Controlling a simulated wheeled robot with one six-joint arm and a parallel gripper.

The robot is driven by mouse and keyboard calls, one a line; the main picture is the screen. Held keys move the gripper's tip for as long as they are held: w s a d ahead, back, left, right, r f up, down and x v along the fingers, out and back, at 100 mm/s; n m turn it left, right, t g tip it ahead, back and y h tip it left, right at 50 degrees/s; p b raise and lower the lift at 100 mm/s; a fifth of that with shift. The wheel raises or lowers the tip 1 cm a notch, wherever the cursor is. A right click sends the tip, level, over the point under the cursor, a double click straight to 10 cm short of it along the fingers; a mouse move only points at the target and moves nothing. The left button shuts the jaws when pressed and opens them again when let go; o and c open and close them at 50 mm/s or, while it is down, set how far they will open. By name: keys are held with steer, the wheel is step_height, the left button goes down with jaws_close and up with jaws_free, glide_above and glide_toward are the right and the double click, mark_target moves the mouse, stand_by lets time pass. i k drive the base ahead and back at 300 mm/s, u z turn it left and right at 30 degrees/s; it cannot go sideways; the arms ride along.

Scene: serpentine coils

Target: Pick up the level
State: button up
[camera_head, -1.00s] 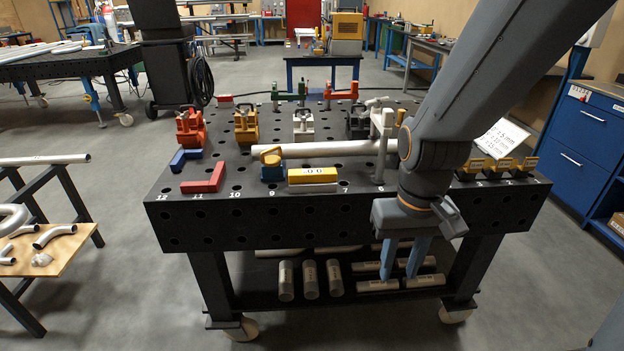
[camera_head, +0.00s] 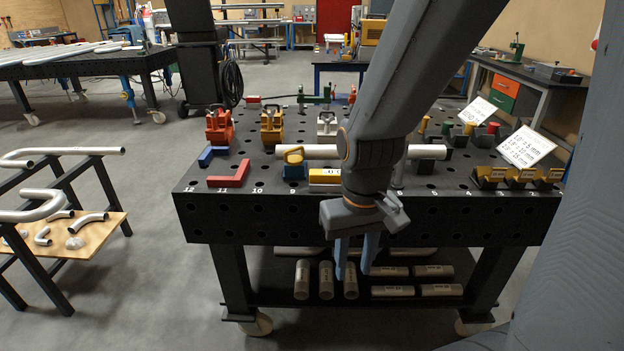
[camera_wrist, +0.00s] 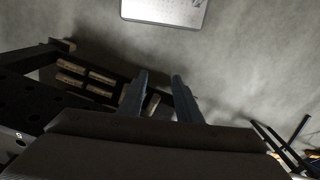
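The level looks to be the small yellow block with dark marks (camera_head: 324,177) lying near the front edge of the black perforated table (camera_head: 250,205). It lies in front of the long pale tube, and my arm hides its right end. My gripper (camera_head: 356,268) hangs with its fingers pointing down, in front of the table's front side and lower in the picture than the level. In the wrist view my two blue-grey fingers (camera_wrist: 159,80) stand apart with nothing between them. The level does not show in the wrist view.
A pale tube (camera_head: 425,152) lies across supports on the table. Short tubes (camera_head: 326,280) lie on the lower shelf. A rack with bent tubes (camera_head: 88,218) stands left.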

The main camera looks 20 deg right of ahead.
mark_target(320, 181)
steer(key=z, duration=0.95)
steer(key=i, duration=0.5)
steer(key=z, duration=0.05)
